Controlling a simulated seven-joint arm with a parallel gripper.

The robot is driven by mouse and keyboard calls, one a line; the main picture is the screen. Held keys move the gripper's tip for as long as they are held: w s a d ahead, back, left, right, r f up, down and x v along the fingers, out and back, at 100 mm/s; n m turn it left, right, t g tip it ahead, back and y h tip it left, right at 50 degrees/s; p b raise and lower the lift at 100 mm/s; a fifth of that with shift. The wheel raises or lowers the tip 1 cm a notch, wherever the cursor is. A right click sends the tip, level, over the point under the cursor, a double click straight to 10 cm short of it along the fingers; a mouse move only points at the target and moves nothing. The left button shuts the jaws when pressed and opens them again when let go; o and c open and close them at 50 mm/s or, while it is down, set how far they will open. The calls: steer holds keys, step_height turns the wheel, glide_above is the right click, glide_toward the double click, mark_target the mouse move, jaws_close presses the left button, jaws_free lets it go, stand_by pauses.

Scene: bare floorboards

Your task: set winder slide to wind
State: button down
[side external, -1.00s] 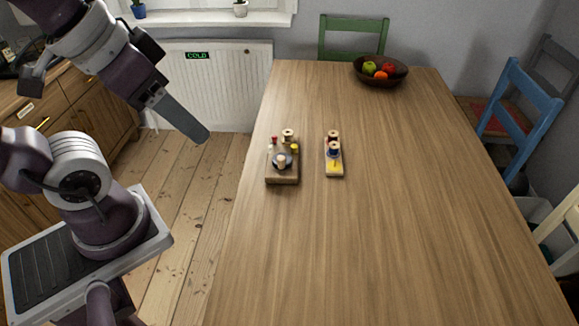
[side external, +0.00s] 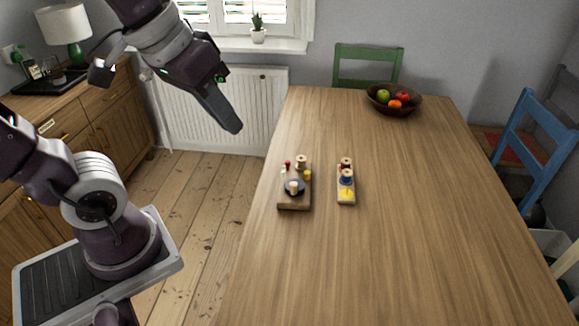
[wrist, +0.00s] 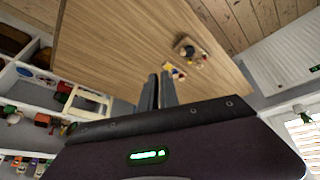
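A small wooden device (side external: 294,204) stands on the near left part of the table, with a dark disc, a spool and red and yellow parts; it also shows in the wrist view (wrist: 187,50). To its right is a narrow board (side external: 346,197) with spools and a yellow front part; it shows in the wrist view (wrist: 177,74). I cannot tell which part is the slide or how it is set. My gripper (side external: 236,128) is empty, up and left of both, touching neither. In the wrist view my gripper (wrist: 159,76) shows a narrow gap between its fingers.
The wooden table (side external: 420,230) is largely clear to the right of the devices. A fruit bowl (side external: 394,104) stands at the far end. A green chair (side external: 368,66) and a blue chair (side external: 535,140) stand around it. A radiator (side external: 205,110) is behind.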

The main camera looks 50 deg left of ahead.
steer(key=w+a+f+n+g, duration=0.1)
steer(key=w+a+f+n, duration=0.1)
steer(key=w+a, duration=0.35)
steer(key=w+a+f+n+y, duration=0.1)
steer(key=w+a+f+n, duration=0.1)
steer(key=w, duration=0.6)
steer(key=w+a+f+n+g, duration=0.1)
steer(key=w+a+f+n, duration=0.15)
steer(key=w, duration=0.35)
steer(key=w+a+f+n+y, duration=0.1)
steer(key=w+a+f+n, duration=0.1)
steer(key=w+a+f, duration=0.3)
steer(key=w+a+f+n+g+y, duration=0.1)
steer(key=w+a+f, duration=0.3)
steer(key=a+f, duration=0.5)
step_height(320, 180, down, 5)
steer(key=shift+w+a+r+n, duration=0.15)
steer(key=shift+w+n, duration=0.2)
steer(key=shift+n, duration=0.2)
